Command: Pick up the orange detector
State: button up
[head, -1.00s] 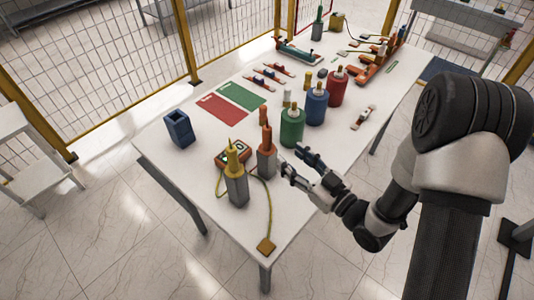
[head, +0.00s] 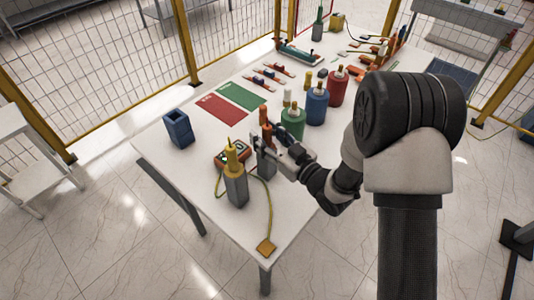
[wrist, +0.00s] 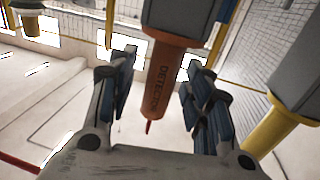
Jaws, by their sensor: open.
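The orange detector (head: 264,114) stands upright on the near part of the white table, with a grey block-like body under its orange top. In the wrist view the orange detector (wrist: 163,85) shows its "DETECTOR" lettering and lies between my spread fingers, with a gap visible on each side. My gripper (head: 268,143) is open around the detector's level and partly hides its middle in the head view. In the wrist view my gripper (wrist: 160,95) shows blue-grey finger pads and holds nothing.
A yellow-topped detector (head: 235,175) stands close by at the near left, and shows at right in the wrist view (wrist: 268,130). A red meter box (head: 228,156) is behind it. Green (head: 292,123) and blue (head: 317,105) cylinders stand to the right. A blue holder (head: 178,130) stands left.

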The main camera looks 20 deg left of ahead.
jog(key=shift+c, duration=0.5)
grip_shut()
jog(key=shift+r, duration=0.1)
